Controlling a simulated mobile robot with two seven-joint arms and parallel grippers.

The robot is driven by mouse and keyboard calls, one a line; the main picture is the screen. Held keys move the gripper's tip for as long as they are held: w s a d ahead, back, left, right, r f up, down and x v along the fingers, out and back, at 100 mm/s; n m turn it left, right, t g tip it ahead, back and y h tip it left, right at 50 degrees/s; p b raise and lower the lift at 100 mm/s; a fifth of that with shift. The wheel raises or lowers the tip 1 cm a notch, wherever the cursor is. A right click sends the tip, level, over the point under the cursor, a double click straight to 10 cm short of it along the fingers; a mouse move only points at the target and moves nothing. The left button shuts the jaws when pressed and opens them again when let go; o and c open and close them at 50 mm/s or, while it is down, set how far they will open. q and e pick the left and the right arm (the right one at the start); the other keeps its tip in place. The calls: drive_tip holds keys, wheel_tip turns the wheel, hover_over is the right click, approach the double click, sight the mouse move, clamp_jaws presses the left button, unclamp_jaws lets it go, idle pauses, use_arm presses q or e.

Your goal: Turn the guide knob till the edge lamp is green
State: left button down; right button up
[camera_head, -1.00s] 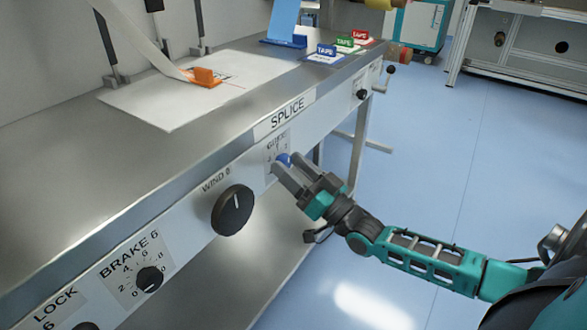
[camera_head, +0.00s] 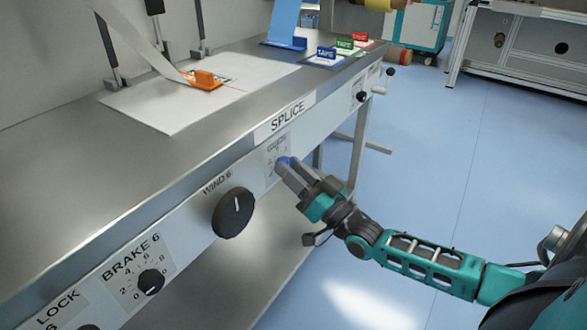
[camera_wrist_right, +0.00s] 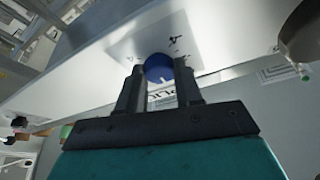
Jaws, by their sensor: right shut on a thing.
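The blue guide knob (camera_head: 283,161) sits on the front panel of the bench, on a small plate marked GUIDE (camera_head: 277,147). My right gripper (camera_head: 287,166) is shut on the knob, with its fingers pointing at the panel. In the right wrist view the blue knob (camera_wrist_right: 159,68) lies between the two dark fingertips (camera_wrist_right: 160,82); part of the plate's print is hidden behind the knob and fingers. I cannot make out an edge lamp or its colour in either view. My left gripper is not in view.
The large black WIND knob (camera_head: 233,213) is left of my gripper, and the BRAKE knob (camera_head: 151,282) lower left. An orange block (camera_head: 205,79) holds a strip on the white sheet (camera_head: 150,110). Coloured TAPE blocks (camera_head: 345,44) stand at the back.

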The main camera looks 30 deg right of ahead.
drive_tip(key=m+h+p, duration=0.1)
drive_tip(key=m+p, duration=0.1)
drive_tip(key=m, duration=0.1)
drive_tip(key=m+h+p, duration=0.2)
drive_tip(key=m+p, duration=0.1)
drive_tip(key=m, duration=0.1)
drive_tip(key=shift+a+r+m+h+p, duration=0.1)
drive_tip(key=shift+a+m+h+p, duration=0.05)
drive_tip(key=shift+m+h+p, duration=0.2)
drive_tip(key=o, duration=1)
drive_tip(key=shift+o, duration=0.2)
drive_tip(key=v, duration=1.3)
drive_tip(key=shift+r+p, duration=0.2)
drive_tip(key=shift+p, duration=0.25)
drive_tip(key=shift+s, duration=0.1)
